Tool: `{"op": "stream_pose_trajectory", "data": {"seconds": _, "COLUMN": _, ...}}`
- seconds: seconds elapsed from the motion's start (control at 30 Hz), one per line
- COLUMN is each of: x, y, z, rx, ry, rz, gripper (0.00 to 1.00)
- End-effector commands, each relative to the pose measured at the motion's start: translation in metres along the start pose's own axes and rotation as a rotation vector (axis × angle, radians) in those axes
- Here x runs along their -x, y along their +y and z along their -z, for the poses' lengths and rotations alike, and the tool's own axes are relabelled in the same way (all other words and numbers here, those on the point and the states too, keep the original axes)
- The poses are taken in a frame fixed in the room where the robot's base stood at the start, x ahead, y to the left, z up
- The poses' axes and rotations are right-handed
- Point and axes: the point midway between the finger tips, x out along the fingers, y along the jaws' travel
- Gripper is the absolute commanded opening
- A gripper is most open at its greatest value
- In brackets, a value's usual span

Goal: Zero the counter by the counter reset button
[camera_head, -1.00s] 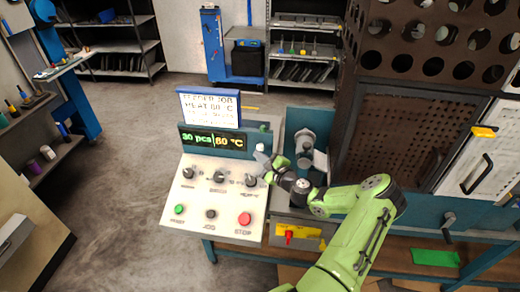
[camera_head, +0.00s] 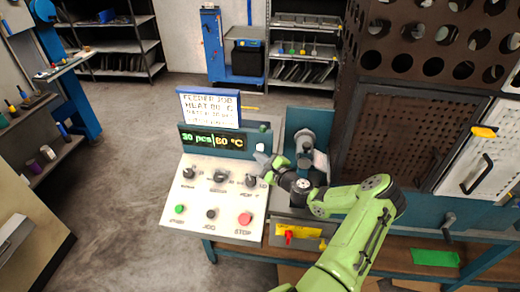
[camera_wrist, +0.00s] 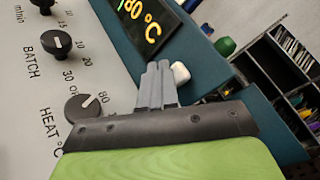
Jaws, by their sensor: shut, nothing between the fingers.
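The control panel (camera_head: 205,218) has a dark display (camera_head: 212,141) that reads "30 pcs" beside a temperature that looks like 80 °C. A small white button (camera_head: 260,147) sits at the display's right end; no label on it is readable. It shows in the wrist view (camera_wrist: 181,72), just right of the fingertips. A green round part (camera_head: 264,127) is behind it, also in the wrist view (camera_wrist: 225,46). My gripper (camera_head: 262,158) is shut and empty, its tips close to the white button. In the wrist view the fingers (camera_wrist: 158,68) are together; whether they touch the button, I cannot tell.
Three black knobs line the panel; the HEAT knob (camera_wrist: 84,107) is close beside my gripper. A green button (camera_head: 180,209), black JOG button (camera_head: 211,213) and red STOP button (camera_head: 245,218) are in front. A sign (camera_head: 210,107) stands above the display. Grey machinery (camera_head: 308,155) is right.

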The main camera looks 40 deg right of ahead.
Motion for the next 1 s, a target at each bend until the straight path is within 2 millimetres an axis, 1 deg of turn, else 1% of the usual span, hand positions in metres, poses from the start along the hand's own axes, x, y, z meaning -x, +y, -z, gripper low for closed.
{"op": "stream_pose_trajectory", "data": {"seconds": 0.33, "x": -0.0060, "y": -0.0043, "z": 0.0041, "rx": 0.001, "ry": 0.000, "rz": 0.000, "gripper": 0.00}}
{"op": "stream_pose_trajectory", "data": {"seconds": 1.0, "x": -0.0089, "y": -0.0063, "z": 0.0064, "rx": 0.001, "ry": 0.000, "rz": -0.001, "gripper": 0.00}}
